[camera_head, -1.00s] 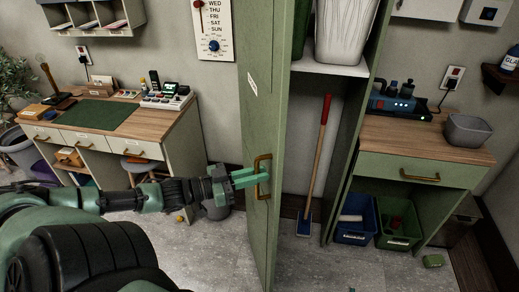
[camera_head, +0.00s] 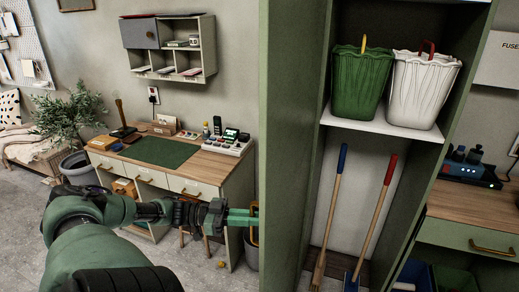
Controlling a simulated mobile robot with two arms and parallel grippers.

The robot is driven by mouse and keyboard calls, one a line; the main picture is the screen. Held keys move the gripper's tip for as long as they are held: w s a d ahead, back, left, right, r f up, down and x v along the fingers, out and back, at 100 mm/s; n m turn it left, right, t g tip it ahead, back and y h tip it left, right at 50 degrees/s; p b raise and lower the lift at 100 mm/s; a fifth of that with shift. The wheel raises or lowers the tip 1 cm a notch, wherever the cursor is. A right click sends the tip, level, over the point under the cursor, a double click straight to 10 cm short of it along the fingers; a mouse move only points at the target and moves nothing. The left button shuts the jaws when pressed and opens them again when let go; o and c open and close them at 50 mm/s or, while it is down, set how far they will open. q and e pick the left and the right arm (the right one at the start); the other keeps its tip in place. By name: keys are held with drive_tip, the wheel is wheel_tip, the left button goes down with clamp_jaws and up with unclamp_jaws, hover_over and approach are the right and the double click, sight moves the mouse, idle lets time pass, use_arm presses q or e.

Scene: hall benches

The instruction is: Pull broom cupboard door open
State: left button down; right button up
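The green broom cupboard door (camera_head: 290,130) stands wide open, its inner face towards me. Its brass handle (camera_head: 255,222) shows at the door's left edge, partly hidden by the door. My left gripper (camera_head: 245,216) reaches in from the left with its green fingers at the handle, seemingly shut on it; the fingertips are partly hidden. Inside the open cupboard, a green bin (camera_head: 360,85) and a white bin (camera_head: 423,88) stand on a white shelf (camera_head: 382,127). Below, a blue-handled broom (camera_head: 330,215) and a red-handled one (camera_head: 376,215) lean upright. My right gripper is not in view.
A desk (camera_head: 215,165) with a green mat stands behind my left arm, under a wall shelf (camera_head: 172,45). A plant (camera_head: 72,125) stands at far left. A counter (camera_head: 470,205) with a drawer is right of the cupboard. Floor at lower left is clear.

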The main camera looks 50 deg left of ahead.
use_arm(q)
drive_tip(key=c, duration=1.5)
unclamp_jaws()
drive_tip(key=shift+o, duration=0.2)
drive_tip(key=v, duration=0.8)
drive_tip(key=shift+w+f, duration=0.1)
